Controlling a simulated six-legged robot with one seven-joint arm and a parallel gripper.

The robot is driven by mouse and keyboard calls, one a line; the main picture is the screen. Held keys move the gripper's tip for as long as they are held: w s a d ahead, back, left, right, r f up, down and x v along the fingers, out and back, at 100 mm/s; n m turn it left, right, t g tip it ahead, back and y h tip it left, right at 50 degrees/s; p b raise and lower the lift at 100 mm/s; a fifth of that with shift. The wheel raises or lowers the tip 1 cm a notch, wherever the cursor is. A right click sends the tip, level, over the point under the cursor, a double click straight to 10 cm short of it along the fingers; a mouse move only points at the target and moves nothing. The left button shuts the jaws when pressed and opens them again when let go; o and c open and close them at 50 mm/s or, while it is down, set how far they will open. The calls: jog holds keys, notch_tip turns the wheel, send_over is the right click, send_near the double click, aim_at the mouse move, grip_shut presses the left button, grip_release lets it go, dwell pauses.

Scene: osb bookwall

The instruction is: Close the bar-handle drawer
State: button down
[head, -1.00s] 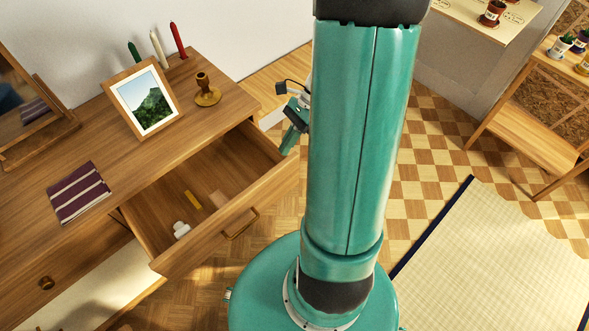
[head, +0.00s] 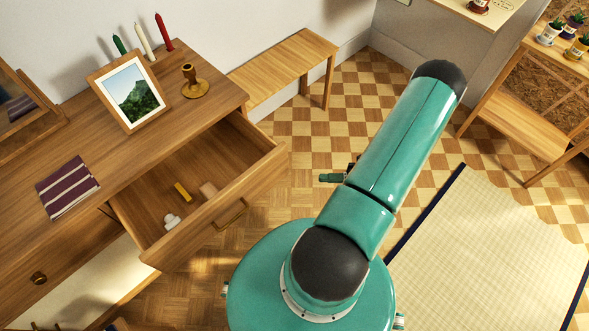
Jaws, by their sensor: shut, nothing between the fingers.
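The bar-handle drawer (head: 222,224) stands pulled out of the wooden dresser (head: 120,180) in the head view. Its bar handle (head: 231,214) is on the front face. Inside lie a yellow block (head: 183,192), a light brown block (head: 208,190) and a small white item (head: 172,220). My gripper (head: 331,178) shows only in part, to the right of the drawer and apart from it. It is shut and empty. My arm hides the rest of it.
A picture frame (head: 129,92), candles (head: 142,40), a candle holder (head: 195,84) and a striped cloth (head: 67,187) are on the dresser top. A low bench (head: 285,68) stands behind. Checkered floor is clear right of the drawer; a mat (head: 490,240) lies further right.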

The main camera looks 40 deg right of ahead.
aim_at(274, 169)
jog(key=x, duration=0.4)
jog(key=w+d+x, duration=0.1)
jog(key=x, duration=0.7)
jog(key=shift+w+d, duration=0.3)
jog(key=shift+w, duration=0.45)
jog(key=shift+w, duration=0.15)
jog(key=w, duration=2.2)
jog(key=shift+w, duration=0.95)
